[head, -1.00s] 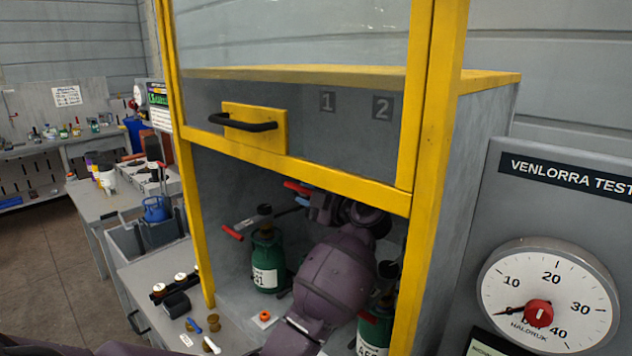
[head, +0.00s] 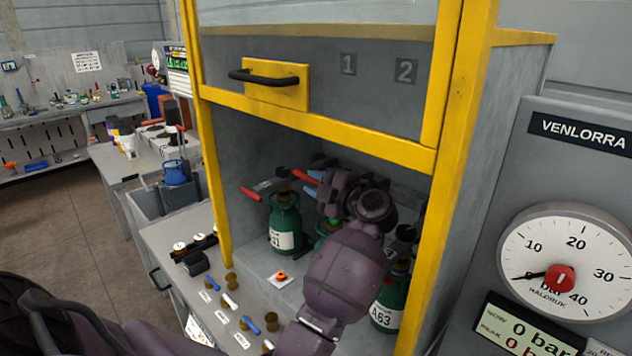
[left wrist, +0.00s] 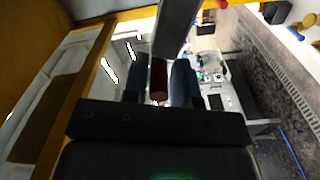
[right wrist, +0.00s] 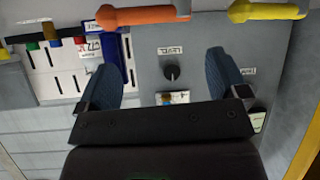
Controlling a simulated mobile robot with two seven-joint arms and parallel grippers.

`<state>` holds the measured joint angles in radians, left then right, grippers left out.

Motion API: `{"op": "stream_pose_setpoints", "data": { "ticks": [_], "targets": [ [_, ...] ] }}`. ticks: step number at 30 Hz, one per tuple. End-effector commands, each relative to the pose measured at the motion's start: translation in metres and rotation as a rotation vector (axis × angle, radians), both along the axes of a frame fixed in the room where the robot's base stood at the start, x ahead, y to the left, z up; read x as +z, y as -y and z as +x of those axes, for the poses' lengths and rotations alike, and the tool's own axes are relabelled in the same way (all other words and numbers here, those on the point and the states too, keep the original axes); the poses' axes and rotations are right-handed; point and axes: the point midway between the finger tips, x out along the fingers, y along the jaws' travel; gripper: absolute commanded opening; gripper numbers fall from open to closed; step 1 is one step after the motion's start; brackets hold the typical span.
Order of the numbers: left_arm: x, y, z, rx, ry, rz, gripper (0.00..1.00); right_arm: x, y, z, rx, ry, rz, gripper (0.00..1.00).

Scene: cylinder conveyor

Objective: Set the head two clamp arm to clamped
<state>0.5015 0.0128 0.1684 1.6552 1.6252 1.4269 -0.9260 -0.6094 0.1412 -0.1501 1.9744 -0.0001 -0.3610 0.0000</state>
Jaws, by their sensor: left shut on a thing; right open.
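My left gripper (head: 314,182) is inside the yellow-framed cabinet, below the numbers 1 and 2. It is shut on a red clamp-arm handle (head: 305,177). In the left wrist view the dark red handle (left wrist: 159,80) lies between the blue fingers. Another red handle (head: 250,193) stands to the left, beside a green cylinder (head: 285,222). A second green cylinder marked A63 (head: 386,312) is at the right, partly behind my arm. The clamp mechanism is mostly hidden by my gripper. My right gripper (right wrist: 168,85) is open and empty, facing a grey panel with a black knob.
A raised front guard with a black handle (head: 267,77) hangs above my left arm, and a yellow post (head: 445,190) stands to its right. A pressure gauge (head: 560,268) is further right. Small fittings lie on the bench at the front. Orange and yellow handles show in the right wrist view.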

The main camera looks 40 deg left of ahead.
Motion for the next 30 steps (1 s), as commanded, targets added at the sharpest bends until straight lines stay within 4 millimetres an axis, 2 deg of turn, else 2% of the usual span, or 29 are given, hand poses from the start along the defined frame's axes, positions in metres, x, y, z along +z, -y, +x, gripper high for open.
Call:
{"op": "stream_pose_setpoints", "data": {
  "ticks": [1,4,19,23,30],
  "targets": [
    [-0.001,0.001,0.001,-0.004,-0.002,-0.001,0.27,0.0,0.0,0.0,0.0,0.0,0.0,0.92],
    [-0.001,0.001,0.001,-0.004,-0.002,-0.001,0.42,0.0,0.0,0.0,0.0,0.0,0.0,0.92],
    [0.004,0.001,0.002,-0.002,0.001,0.0,0.42,0.0,0.0,0.0,0.0,0.0,0.0,0.92],
    [0.016,0.001,0.008,-0.002,0.001,0.002,0.42,0.001,0.0,0.0,0.0,-0.001,0.0,0.92],
    [0.05,0.004,0.027,-0.002,-0.055,0.013,0.42,0.009,0.0,0.0,0.0,-0.003,-0.001,0.92]
  ]
}}
